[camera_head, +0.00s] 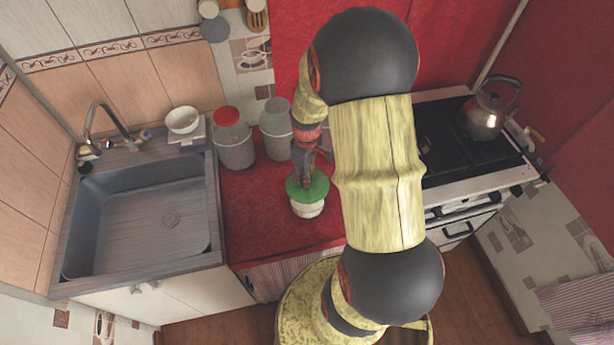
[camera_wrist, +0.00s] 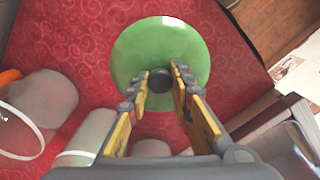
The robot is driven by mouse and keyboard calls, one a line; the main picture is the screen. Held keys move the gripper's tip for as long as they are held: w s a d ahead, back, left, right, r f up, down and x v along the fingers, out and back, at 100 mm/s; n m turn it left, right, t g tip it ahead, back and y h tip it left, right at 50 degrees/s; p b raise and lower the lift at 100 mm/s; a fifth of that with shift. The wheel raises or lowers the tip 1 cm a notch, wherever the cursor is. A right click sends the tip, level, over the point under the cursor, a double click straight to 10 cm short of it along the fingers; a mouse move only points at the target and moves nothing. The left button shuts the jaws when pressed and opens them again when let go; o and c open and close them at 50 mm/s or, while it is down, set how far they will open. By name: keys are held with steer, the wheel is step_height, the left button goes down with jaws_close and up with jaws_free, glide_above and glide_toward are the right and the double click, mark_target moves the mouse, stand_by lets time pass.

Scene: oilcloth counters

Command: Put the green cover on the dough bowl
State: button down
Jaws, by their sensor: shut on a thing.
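The green cover (camera_head: 307,187) is a round disc with a dark knob. In the head view it sits over the top of the pale dough bowl (camera_head: 307,209), looking roughly level. I cannot tell whether it rests on the rim or hangs just above it. My gripper (camera_head: 296,172) comes down from above and is shut on the knob. In the wrist view the cover (camera_wrist: 160,50) lies between and beyond the fingertips of my gripper (camera_wrist: 159,82), and it hides the bowl.
Two grey canisters stand behind on the red counter, one with a red top (camera_head: 233,140) and one plain (camera_head: 276,128). A sink (camera_head: 140,225) lies left. A stove with a kettle (camera_head: 484,112) stands right. The red counter left of the bowl is clear.

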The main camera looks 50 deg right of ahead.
steer(key=shift+f+b, duration=1.5)
steer(key=shift+f, duration=0.75)
steer(key=shift+f, duration=0.3)
steer(key=c, duration=1.5)
jaws_free()
steer(key=shift+r, duration=0.1)
steer(key=shift+r+p, duration=2.4)
steer(key=shift+r, duration=0.55)
